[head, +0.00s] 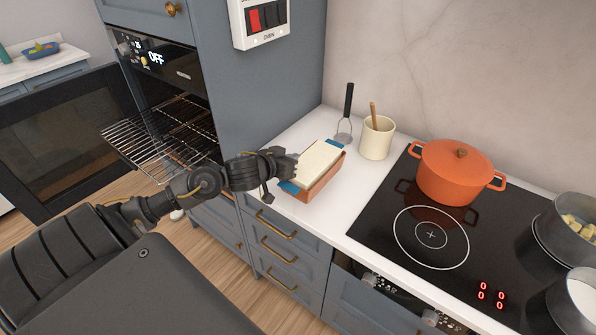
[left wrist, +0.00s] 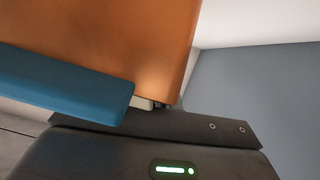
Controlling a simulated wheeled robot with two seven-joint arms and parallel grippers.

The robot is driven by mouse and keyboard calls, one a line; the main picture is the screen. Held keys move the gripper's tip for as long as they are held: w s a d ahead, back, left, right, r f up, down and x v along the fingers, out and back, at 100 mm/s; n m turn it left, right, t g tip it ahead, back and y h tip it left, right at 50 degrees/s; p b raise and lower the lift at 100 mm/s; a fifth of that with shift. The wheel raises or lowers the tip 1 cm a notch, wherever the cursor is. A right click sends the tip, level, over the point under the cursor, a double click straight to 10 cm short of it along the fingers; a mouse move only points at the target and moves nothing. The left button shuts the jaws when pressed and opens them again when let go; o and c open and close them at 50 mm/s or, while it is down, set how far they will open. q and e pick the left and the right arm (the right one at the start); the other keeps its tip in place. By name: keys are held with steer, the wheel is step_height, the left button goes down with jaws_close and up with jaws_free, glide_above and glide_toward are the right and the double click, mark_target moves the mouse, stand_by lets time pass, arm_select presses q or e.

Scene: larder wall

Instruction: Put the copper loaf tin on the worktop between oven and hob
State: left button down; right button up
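The copper loaf tin (head: 325,180) is at the worktop between the oven and the hob, with a pale, flat top and blue pieces at its ends. Whether its base rests fully on the worktop I cannot tell. My left gripper (head: 283,178) is at the tin's near-left end, right by the blue end piece (head: 290,188). In the left wrist view the copper wall (left wrist: 120,35) and blue piece (left wrist: 60,85) fill the space close to the gripper (left wrist: 160,115). The fingers are mostly hidden, so their grip is unclear. My right gripper is not in view.
The white worktop (head: 285,150) also holds a masher (head: 346,112) and a cream utensil pot (head: 377,138) behind the tin. The black hob (head: 395,220) with an orange pot (head: 455,170) lies right. The oven door (head: 60,140) is open, its wire rack (head: 160,135) pulled out.

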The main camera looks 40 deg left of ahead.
arm_select(q)
steer(key=w+f, duration=0.1)
steer(key=f, duration=0.1)
steer(key=w+a+f, duration=0.1)
steer(key=w+f, duration=0.1)
steer(key=shift+w+f, duration=0.2)
steer(key=shift+f, duration=0.05)
step_height(320, 180, down, 2)
steer(key=shift+f+p, duration=0.1)
steer(key=shift+p, duration=0.3)
steer(key=shift+f, duration=0.25)
steer(key=shift+f, duration=0.1)
steer(key=c, duration=1.7)
jaws_free()
steer(key=shift+s, duration=0.1)
steer(key=shift+s, duration=0.35)
steer(key=b+v, duration=0.1)
steer(key=v, duration=1)
steer(key=shift+s+r, duration=0.15)
steer(key=shift+r, duration=0.1)
